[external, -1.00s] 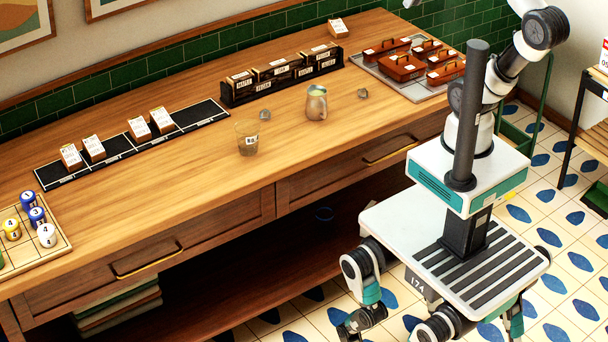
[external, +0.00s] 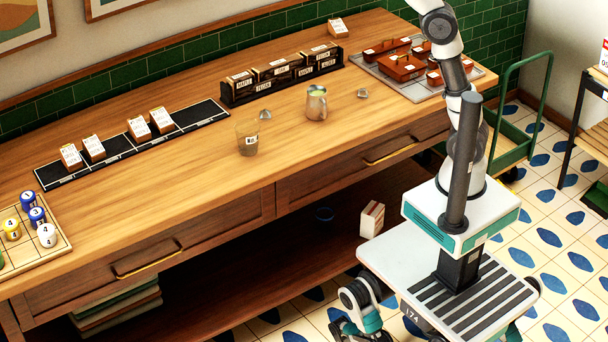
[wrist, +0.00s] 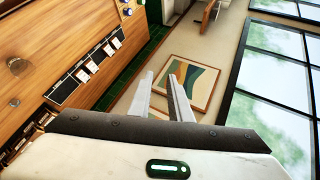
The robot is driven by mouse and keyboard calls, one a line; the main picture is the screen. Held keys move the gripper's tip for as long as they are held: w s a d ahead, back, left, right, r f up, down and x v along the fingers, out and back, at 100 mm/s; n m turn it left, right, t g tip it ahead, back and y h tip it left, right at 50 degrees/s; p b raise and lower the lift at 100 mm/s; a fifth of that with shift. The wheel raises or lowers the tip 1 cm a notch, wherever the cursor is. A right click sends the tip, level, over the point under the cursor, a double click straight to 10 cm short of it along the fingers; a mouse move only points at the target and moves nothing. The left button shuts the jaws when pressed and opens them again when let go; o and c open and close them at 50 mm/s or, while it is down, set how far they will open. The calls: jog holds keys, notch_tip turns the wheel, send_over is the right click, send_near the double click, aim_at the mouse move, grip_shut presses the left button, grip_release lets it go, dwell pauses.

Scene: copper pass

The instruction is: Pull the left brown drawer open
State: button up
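The left brown drawer (external: 200,234) is the long wooden front at the left of the counter. It looks shut, with a bar handle (external: 147,261) along its middle. A second drawer (external: 360,160) with a similar handle is to its right and also looks shut. My gripper (wrist: 161,82) shows in the wrist view with its two fingers apart and nothing between them. It is far from the left drawer. In the external view my arm rises at the right and its gripper is out of the picture.
A low shelf (external: 270,262) lies under the drawers. A green cart (external: 520,130) stands behind me.

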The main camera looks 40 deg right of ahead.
jog(key=s+a+f+m+g+y+b, duration=0.1)
jog(key=s+a+m+y+b, duration=0.15)
jog(key=a, duration=0.45)
jog(key=s+a+f+m+g+y+b, duration=0.1)
jog(key=s+a+f+y+b, duration=0.15)
jog(key=a, duration=0.55)
jog(key=p, duration=0.1)
send_near(169, 256)
jog(key=shift+h, duration=0.3)
jog(key=b+x, duration=0.1)
jog(key=x, duration=0.4)
jog(key=b+x, duration=0.2)
jog(key=x, duration=0.4)
jog(key=shift+a+r, duration=0.15)
jog(key=shift+a, duration=0.2)
jog(key=shift+c, duration=0.5)
grip_shut()
